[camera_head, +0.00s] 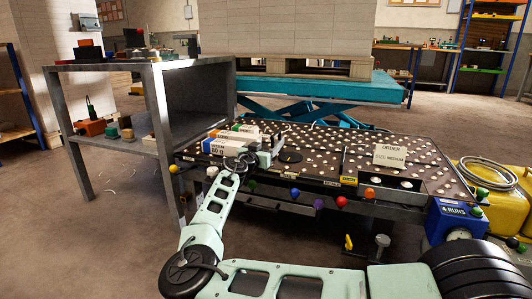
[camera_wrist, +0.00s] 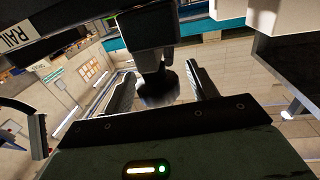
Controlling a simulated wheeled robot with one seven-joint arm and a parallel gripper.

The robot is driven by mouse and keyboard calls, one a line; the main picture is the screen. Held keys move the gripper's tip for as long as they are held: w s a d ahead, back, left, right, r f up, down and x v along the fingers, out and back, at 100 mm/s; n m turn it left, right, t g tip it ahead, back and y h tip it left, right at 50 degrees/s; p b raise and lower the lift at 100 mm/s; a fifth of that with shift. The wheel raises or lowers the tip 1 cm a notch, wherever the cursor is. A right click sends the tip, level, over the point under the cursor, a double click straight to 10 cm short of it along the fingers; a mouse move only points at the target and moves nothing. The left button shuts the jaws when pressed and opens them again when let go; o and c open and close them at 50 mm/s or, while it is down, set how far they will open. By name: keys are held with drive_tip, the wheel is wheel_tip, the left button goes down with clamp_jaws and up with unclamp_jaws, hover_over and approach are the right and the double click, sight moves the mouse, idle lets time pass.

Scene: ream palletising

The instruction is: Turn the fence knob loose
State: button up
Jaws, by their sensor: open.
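The fence knob (camera_wrist: 158,92) is a dark round knob on a short stem under a dark block (camera_wrist: 150,32) in the wrist view. My gripper (camera_wrist: 161,72) is open, with one finger on each side of the knob. A gap shows between the knob and the right finger; contact on the left is hard to judge. In the head view my gripper (camera_head: 243,161) is at the left front of the dark ball-topped table (camera_head: 320,150), beside the paper reams (camera_head: 214,146). The knob cannot be made out there, likely hidden by my gripper.
A label reading "RAIL" (camera_wrist: 20,38) is at upper left in the wrist view. An order card (camera_head: 390,156) stands on the table. Coloured ball handles, one red (camera_head: 341,202), line its front edge. A grey metal shelf (camera_head: 158,110) stands left; a blue box (camera_head: 455,220) is at right.

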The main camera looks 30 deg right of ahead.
drive_tip(key=shift+w+d, duration=0.1)
drive_tip(key=shift+d, duration=0.05)
drive_tip(key=shift+c, duration=0.4)
drive_tip(key=c, duration=0.9)
